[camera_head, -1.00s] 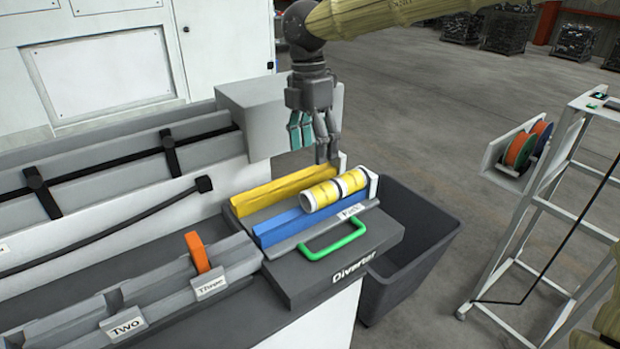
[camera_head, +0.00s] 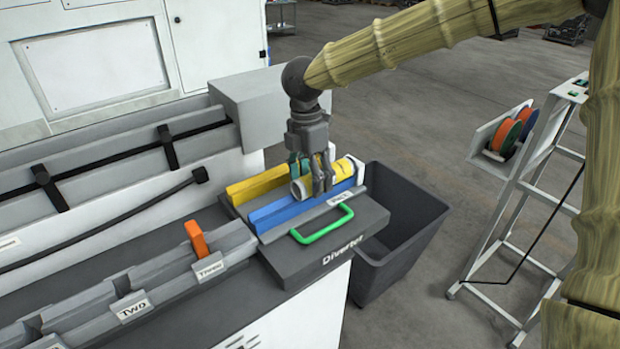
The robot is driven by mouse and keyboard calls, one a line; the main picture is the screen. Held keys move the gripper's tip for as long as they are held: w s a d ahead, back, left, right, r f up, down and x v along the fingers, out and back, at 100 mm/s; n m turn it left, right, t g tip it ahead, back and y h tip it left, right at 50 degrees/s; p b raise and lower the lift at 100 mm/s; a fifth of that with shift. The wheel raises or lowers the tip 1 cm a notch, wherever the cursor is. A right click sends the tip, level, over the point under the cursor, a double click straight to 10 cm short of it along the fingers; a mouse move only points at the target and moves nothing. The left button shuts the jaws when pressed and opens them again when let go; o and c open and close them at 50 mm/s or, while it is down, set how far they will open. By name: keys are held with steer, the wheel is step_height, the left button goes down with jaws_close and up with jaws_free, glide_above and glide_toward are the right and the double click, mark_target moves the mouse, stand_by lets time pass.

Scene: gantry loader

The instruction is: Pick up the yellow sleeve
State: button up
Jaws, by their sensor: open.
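The yellow sleeve (camera_head: 342,169) is a short cylinder with pale ends. It lies on its side on the diverter (camera_head: 326,268), along the blue rail (camera_head: 275,217). My gripper (camera_head: 322,188) points down over the middle of the sleeve. Its fingers are open and hide the sleeve's middle part. I cannot tell whether they touch it.
A yellow rail (camera_head: 252,187) runs behind the blue one. A green handle (camera_head: 322,225) stands on the diverter's front. An orange piece (camera_head: 197,239) stands up from the grey trough at left. A dark bin (camera_head: 408,215) stands at right, and a white rack (camera_head: 524,190) beyond it.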

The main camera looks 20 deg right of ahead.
steer(key=shift+s+r, duration=0.25)
steer(key=shift+s, duration=0.5)
steer(key=shift+w+a+f, duration=0.1)
steer(key=shift+w+f, duration=0.35)
steer(key=shift+w, duration=0.2)
steer(key=shift+c, duration=0.9)
steer(key=shift+w+f, duration=0.1)
steer(key=shift+w, duration=0.15)
steer(key=c, duration=0.3)
steer(key=shift+s+r, duration=0.35)
steer(key=shift+s, duration=0.15)
steer(key=c, duration=0.9)
steer(key=shift+w+f, duration=0.15)
steer(key=shift+w, duration=0.1)
steer(key=shift+s+r+b, duration=0.35)
steer(key=shift+s, duration=0.1)
steer(key=s+a+r+b, duration=0.2)
steer(key=s+r+b, duration=0.2)
steer(key=s, duration=0.9)
step_height(320, 180, up, 3)
steer(key=shift+r, duration=0.2)
